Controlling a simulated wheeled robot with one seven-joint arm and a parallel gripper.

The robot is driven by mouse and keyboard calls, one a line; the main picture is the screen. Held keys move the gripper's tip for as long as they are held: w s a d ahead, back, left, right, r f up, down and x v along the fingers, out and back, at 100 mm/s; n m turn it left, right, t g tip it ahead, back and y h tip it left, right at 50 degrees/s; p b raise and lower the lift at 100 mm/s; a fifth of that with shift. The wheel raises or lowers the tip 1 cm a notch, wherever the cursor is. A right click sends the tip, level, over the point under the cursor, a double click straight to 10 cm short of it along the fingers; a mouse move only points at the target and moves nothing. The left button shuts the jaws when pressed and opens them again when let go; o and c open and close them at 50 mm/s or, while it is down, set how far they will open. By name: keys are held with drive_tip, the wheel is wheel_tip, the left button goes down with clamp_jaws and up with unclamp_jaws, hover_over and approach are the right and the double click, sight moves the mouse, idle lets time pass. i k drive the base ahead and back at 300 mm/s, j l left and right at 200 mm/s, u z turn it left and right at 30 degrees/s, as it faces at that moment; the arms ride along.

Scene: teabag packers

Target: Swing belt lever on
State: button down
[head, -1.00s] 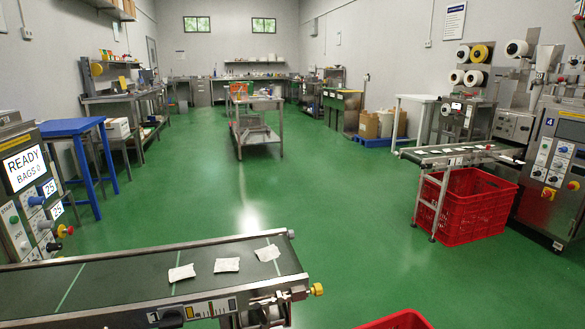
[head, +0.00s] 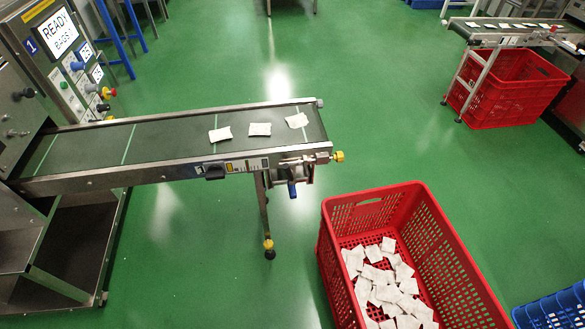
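A conveyor with a dark green belt (head: 165,137) runs from the machine at the left toward the middle in the head view. Three white teabags (head: 260,129) lie near its right end. On the near side rail is a black lever-like handle (head: 215,171), beside a small panel (head: 247,165) with yellow and white marks. I cannot tell whether the handle stands at on or off. A blue handle (head: 292,190) hangs below the belt's right end, and a yellow knob (head: 339,156) sticks out there. My gripper is not in view.
A red crate (head: 375,195) with many teabags stands on the floor right of the belt end. A blue crate (head: 550,311) is at the lower right. The machine screen (head: 58,36) reads READY, BAGS 0. Another conveyor and red crate (head: 510,90) stand at upper right. Green floor between is clear.

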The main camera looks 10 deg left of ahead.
sight(291, 177)
drive_tip(key=i+j+z, duration=0.1)
drive_tip(key=j+z, duration=0.45)
drive_tip(key=i+j+z, duration=0.1)
drive_tip(key=j+z, duration=0.15)
drive_tip(key=j, duration=0.5)
drive_tip(key=j+z, duration=0.25)
drive_tip(key=j, duration=0.55)
drive_tip(key=j+u, duration=0.35)
drive_tip(key=i+j+u, duration=0.15)
drive_tip(key=j+u, duration=0.3)
drive_tip(key=u, duration=0.25)
drive_tip(key=i+j+u, duration=0.1)
drive_tip(key=u, duration=0.3)
